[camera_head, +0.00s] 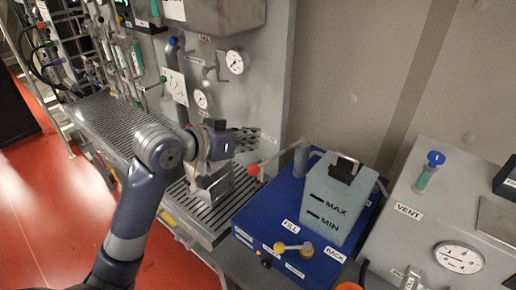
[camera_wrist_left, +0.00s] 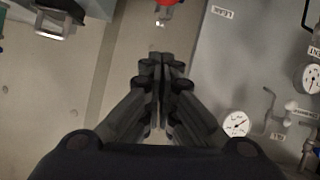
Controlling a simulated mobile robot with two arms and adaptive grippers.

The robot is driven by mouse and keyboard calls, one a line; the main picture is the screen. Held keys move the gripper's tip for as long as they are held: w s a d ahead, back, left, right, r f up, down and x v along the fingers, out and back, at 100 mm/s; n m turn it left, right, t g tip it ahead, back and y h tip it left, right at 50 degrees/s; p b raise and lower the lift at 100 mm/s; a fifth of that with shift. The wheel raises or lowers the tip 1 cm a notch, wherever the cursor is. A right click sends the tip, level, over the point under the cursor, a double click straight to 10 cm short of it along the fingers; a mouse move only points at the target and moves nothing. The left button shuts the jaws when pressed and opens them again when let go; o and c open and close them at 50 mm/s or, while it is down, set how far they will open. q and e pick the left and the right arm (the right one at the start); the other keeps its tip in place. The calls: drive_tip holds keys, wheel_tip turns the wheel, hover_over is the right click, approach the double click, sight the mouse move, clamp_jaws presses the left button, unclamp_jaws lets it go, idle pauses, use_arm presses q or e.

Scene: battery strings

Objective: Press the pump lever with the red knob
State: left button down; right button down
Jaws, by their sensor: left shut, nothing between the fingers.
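The pump lever (camera_head: 279,159) is a thin grey rod reaching left from a grey post (camera_head: 300,157) on the blue pump unit (camera_head: 262,212). Its red knob (camera_head: 254,170) is at the rod's left end. My left gripper (camera_head: 254,138) is shut and empty, above the knob and apart from it, fingers pointing toward the wall. In the left wrist view the shut fingers (camera_wrist_left: 162,65) show in the middle. A red piece (camera_wrist_left: 168,3) is cut off at the top edge there; I cannot tell surely that it is the knob. My right gripper is not in view.
A grey tank (camera_head: 335,197) marked MAX and MIN stands on the blue unit. A grey gauge box (camera_head: 440,215) is at right. The wall panel (camera_head: 262,95) with gauges stands behind, above a slotted metal tray (camera_head: 205,222).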

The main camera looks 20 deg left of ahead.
use_arm(q)
drive_tip(key=f, duration=0.1)
drive_tip(key=w+d+f+p, duration=0.1)
drive_tip(key=f, duration=0.1)
drive_tip(key=f+p, duration=0.1)
drive_tip(key=f, duration=0.1)
drive_tip(key=shift+w+d+f, duration=0.15)
drive_tip(key=shift+w+d, duration=0.1)
drive_tip(key=shift+d, duration=0.05)
drive_tip(key=shift+f, duration=0.1)
